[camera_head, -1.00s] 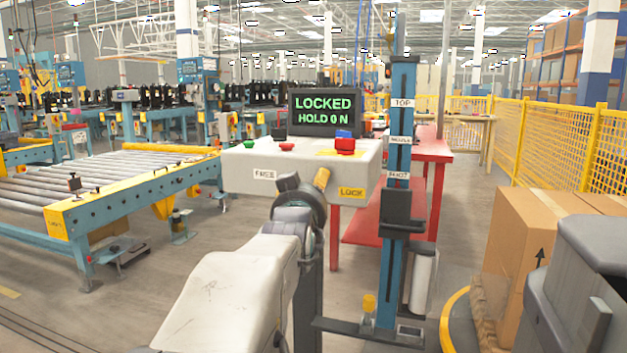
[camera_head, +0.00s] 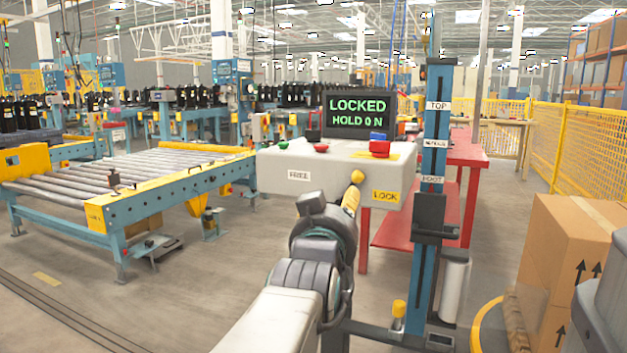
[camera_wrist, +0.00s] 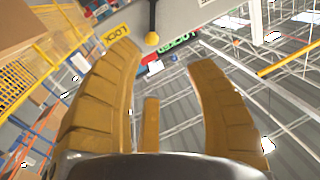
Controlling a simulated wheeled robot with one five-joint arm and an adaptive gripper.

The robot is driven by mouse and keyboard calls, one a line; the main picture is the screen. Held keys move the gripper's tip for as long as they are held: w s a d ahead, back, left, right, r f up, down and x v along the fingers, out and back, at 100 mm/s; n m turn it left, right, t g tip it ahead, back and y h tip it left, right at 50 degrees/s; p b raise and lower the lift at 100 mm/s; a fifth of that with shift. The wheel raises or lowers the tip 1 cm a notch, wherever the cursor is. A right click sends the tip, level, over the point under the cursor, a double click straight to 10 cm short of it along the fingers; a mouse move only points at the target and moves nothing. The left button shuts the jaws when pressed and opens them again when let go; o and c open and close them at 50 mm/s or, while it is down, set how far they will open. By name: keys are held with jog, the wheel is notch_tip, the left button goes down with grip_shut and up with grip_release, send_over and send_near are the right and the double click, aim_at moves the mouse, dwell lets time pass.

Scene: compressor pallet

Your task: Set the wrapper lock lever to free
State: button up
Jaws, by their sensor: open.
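The wrapper lock lever shows in the wrist view as a dark rod with a yellow knob (camera_wrist: 152,38), ahead of my fingertips. In the head view the knob (camera_head: 357,176) is at the front of the grey control box (camera_head: 275,172), near the yellow LOCK label (camera_head: 385,196). The FREE label (camera_head: 299,175) is on the box's left. The screen (camera_head: 358,113) reads LOCKED, HOLD 0 N. My gripper (camera_wrist: 165,58) is open, with the knob beyond the gap between its fingers and no visible hold on it. In the head view my gripper (camera_head: 350,200) hides the rod.
A blue mast (camera_head: 431,150) with a black carriage stands right of the box, before a red table (camera_head: 468,150). A cardboard box (camera_head: 560,250) is at the right.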

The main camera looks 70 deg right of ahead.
jog(key=shift+v, duration=1.25)
